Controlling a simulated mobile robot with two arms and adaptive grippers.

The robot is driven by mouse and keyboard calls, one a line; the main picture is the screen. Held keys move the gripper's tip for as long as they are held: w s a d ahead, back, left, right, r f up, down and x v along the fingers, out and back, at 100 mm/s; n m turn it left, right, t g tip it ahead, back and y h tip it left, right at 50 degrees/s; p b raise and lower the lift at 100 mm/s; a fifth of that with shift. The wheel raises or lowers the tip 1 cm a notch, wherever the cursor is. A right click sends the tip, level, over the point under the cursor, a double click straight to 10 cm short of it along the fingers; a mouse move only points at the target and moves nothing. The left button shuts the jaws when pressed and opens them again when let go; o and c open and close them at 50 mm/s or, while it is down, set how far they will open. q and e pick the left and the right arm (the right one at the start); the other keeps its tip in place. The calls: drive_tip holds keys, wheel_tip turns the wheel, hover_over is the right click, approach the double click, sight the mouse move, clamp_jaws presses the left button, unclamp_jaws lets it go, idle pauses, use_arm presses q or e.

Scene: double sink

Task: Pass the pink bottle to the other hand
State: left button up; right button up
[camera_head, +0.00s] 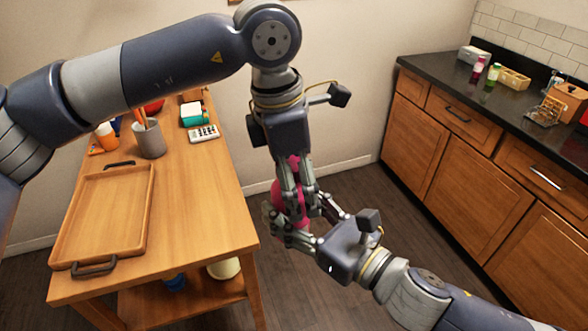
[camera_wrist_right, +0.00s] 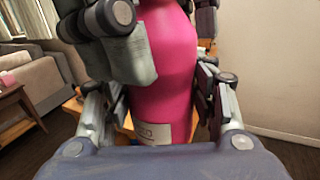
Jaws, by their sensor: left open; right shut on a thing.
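The pink bottle (camera_head: 279,194) is held upright in the air between my two grippers, past the right edge of the wooden table. My right gripper (camera_head: 294,213) comes in from the lower right and is shut on the bottle's body. My left gripper (camera_head: 299,188) comes down from above, open, with its fingers around the upper part of the bottle. In the right wrist view the bottle (camera_wrist_right: 170,60) fills the middle, with a pale label low on it. Grey fingers overlap its upper left side. Its top is out of that view, and the fingers partly hide it in the head view.
The wooden table (camera_head: 190,225) at left carries a wooden tray (camera_head: 147,215), a grey cup (camera_head: 149,140) with utensils, and a calculator (camera_head: 204,133). A dark counter (camera_head: 450,82) with bottles and boxes runs along the right. Open floor lies between them.

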use_arm(q)
drive_tip(key=shift+c, duration=0.6)
drive_tip(key=c, duration=1)
drive_tip(key=shift+c, duration=0.4)
use_arm(e)
drive_tip(key=o, duration=1.1)
drive_tip(key=shift+o, duration=0.2)
